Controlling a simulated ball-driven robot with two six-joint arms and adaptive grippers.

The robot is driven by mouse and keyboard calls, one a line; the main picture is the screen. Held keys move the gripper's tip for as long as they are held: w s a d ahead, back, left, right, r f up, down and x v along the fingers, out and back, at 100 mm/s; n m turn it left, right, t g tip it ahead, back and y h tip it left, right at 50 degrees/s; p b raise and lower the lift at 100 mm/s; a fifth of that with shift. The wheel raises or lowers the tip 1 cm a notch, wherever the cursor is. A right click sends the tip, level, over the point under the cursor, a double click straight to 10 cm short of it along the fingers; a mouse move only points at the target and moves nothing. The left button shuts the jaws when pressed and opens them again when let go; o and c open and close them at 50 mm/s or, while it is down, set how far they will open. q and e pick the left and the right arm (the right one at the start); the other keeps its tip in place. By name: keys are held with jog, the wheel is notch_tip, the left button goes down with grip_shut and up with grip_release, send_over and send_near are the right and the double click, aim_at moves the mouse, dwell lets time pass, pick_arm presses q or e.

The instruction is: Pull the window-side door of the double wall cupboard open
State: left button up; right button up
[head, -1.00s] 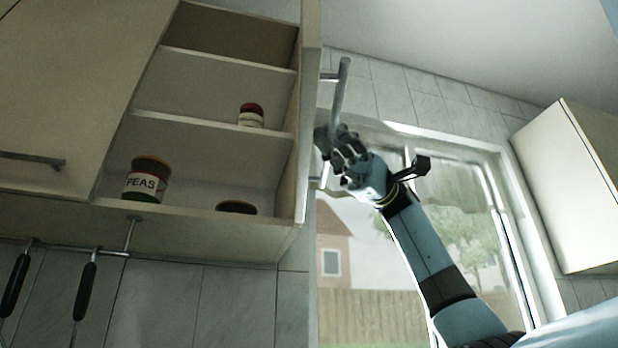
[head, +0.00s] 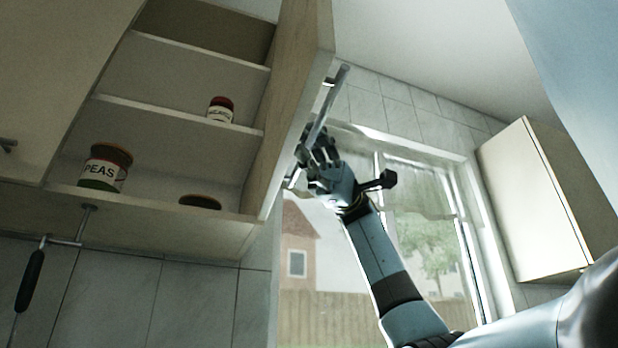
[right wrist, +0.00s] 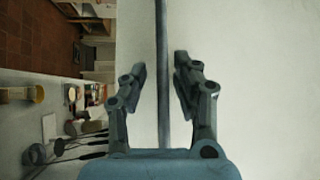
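The double wall cupboard (head: 150,226) fills the upper left of the head view. Its window-side door (head: 288,95) stands swung open on the right, with its inner face showing. The bar handle (head: 336,88) is on that door's outer side. My right gripper (head: 312,142) is at the lower part of the bar. In the right wrist view the bar (right wrist: 162,70) runs between the two fingers of the right gripper (right wrist: 160,72), with a gap on each side, so the gripper is open around it. My left gripper is not in view.
Inside the cupboard are a PEAS can (head: 105,168), a small red-lidded can (head: 220,109) and a low dark tin (head: 200,202). The other door (head: 55,75) is shut. A window (head: 400,220) lies behind my right arm; another wall cupboard (head: 535,200) hangs at right.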

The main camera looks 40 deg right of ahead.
jog(key=shift+r, duration=0.1)
jog(key=v, duration=0.7)
jog(key=shift+d, duration=0.3)
